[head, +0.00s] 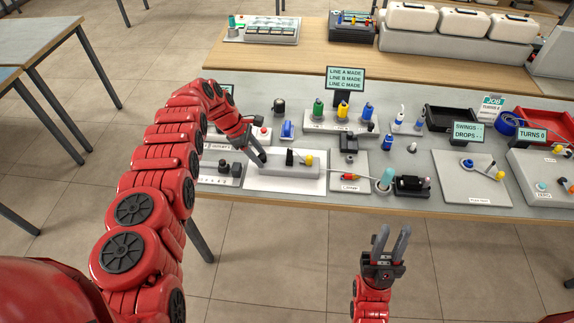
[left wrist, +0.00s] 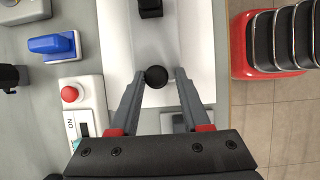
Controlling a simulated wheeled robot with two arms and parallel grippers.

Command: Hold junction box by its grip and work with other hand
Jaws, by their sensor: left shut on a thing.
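The junction box is a long pale grey box (head: 284,180) on a white mat (head: 255,188) near the table's front edge. On its top stand a black upright piece (head: 290,157) and a yellow knob (head: 308,160). My left gripper (head: 261,157) is over the box's left end. In the left wrist view its fingers (left wrist: 158,76) are closed around a round black knob, the grip (left wrist: 156,78); in the head view the fingers hide this knob. My right gripper (head: 392,234) is open and empty, in front of the table and right of the box.
Floor in front is clear.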

